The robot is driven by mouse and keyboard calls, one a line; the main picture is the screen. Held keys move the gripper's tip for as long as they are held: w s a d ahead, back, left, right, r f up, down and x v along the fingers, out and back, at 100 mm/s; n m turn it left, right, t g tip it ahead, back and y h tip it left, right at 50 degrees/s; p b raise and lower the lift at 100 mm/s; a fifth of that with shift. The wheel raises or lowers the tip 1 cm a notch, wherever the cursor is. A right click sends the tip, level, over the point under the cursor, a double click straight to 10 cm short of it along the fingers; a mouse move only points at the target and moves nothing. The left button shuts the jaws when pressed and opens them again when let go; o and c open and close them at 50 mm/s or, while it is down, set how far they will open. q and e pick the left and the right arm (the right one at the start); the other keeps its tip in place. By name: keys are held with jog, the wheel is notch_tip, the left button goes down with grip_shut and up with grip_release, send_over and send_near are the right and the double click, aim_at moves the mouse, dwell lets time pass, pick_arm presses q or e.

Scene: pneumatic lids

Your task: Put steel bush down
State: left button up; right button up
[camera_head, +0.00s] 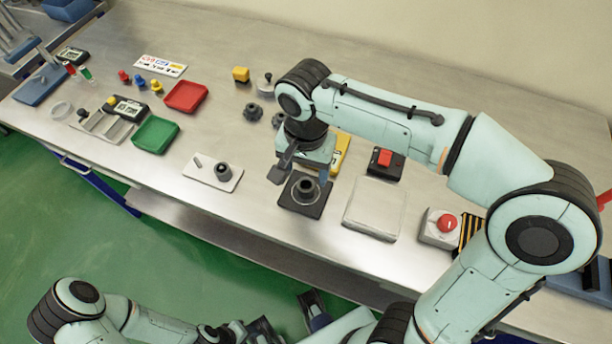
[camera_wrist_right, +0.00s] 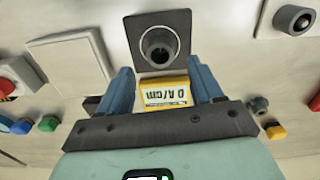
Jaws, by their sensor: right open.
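The steel bush (camera_head: 305,187) is a dark, round, hollow piece standing upright on a dark square plate (camera_head: 288,200). In the right wrist view the bush (camera_wrist_right: 158,46) shows its open bore, on the dark plate (camera_wrist_right: 180,22). My right gripper (camera_head: 302,174) is open just behind and above the bush. In the right wrist view the fingers of this gripper (camera_wrist_right: 160,72) are spread and empty, apart from the bush. My left gripper (camera_head: 266,332) is low at the bottom edge, away from the table; its jaws are unclear.
A yellow meter (camera_head: 342,153) lies behind the right gripper. A clear flat tray (camera_head: 374,208), a red-button box (camera_head: 385,163) and an emergency stop (camera_head: 443,226) stand to the right. A white plate (camera_head: 202,175) with a dark round part is at left, near green (camera_head: 155,135) and red (camera_head: 186,96) trays.

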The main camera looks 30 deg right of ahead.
notch_tip(320, 180, up, 6)
jog(key=p, duration=0.1)
dwell(0.7)
